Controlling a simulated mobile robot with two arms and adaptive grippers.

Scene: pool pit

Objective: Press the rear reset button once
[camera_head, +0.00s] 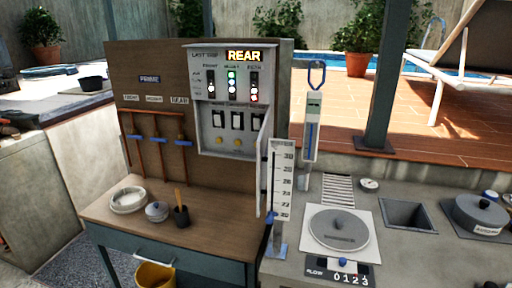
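A grey control box (222,98) is mounted on the brown board. Its lit sign (244,56) reads "REAR" beside the words "LAST TRIP". Below it are three columns of small lights; the right column (254,92) shows red and white, the middle one (231,84) green and others. Three black switches (237,121) sit in a row under them. Two yellowish round buttons (219,140) (237,142) show on the lower part. The box's door (263,172) stands open at the right and may hide more there; I cannot read button labels. Neither gripper is in view.
A wooden bench (188,233) below the board holds a white coil, a small pot and a dark cup. A yellow bucket (154,274) stands under it. A gauge (280,180) rises right of the door. A stone counter (400,240) with a round lid fills the right.

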